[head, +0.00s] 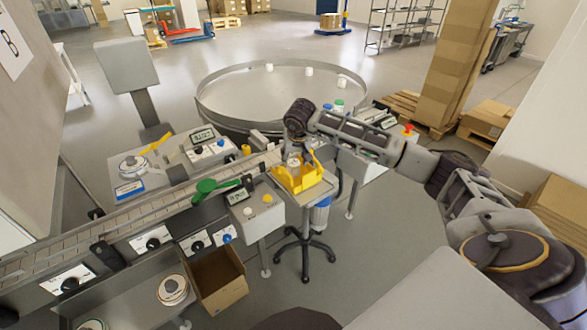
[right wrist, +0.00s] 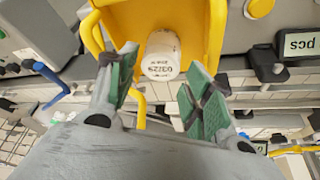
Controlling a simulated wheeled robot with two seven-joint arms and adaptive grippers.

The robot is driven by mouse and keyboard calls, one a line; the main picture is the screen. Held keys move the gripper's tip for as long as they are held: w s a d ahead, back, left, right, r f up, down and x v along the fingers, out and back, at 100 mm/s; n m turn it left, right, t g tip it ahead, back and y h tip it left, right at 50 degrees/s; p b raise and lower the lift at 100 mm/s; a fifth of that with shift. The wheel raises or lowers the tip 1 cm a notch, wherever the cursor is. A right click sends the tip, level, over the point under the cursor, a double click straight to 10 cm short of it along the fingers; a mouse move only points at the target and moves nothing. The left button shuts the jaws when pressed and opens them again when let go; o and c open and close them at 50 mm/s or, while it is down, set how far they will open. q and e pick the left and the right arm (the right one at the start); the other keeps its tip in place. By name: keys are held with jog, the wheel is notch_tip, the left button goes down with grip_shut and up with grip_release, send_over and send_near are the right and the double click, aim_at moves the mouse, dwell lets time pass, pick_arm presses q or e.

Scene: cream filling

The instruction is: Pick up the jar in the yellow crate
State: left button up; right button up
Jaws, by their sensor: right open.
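The yellow crate (head: 312,181) stands on a small stand beside the conveyor in the head view. It also shows at the top of the right wrist view (right wrist: 122,22). A white jar (right wrist: 161,58) with dark printing on its face is in the crate, near the crate's yellow bars. My right gripper (right wrist: 158,100) is open, its green-padded fingers on either side of the jar with gaps between. In the head view my right gripper (head: 294,152) is over the crate and partly hides its inside. My left gripper is not in view.
The conveyor (head: 150,213) runs along the left, with control boxes and a green scoop (head: 205,187) beside it. A large round table (head: 240,95) with white jars stands behind the crate. A cardboard box (head: 218,280) sits on the floor below.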

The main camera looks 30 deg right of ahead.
aim_at(293, 163)
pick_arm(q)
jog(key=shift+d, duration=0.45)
pick_arm(e)
jog(key=shift+p+x, duration=0.3)
jog(key=shift+x, duration=0.55)
jog(key=shift+p+x, duration=0.35)
jog(key=shift+x, duration=1.4)
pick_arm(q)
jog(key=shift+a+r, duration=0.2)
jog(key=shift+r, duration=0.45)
pick_arm(e)
jog(key=shift+w, duration=0.15)
jog(key=c, duration=0.7)
jog(key=shift+r, duration=0.15)
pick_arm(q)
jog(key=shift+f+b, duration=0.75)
pick_arm(e)
jog(key=shift+r, duration=4.9)
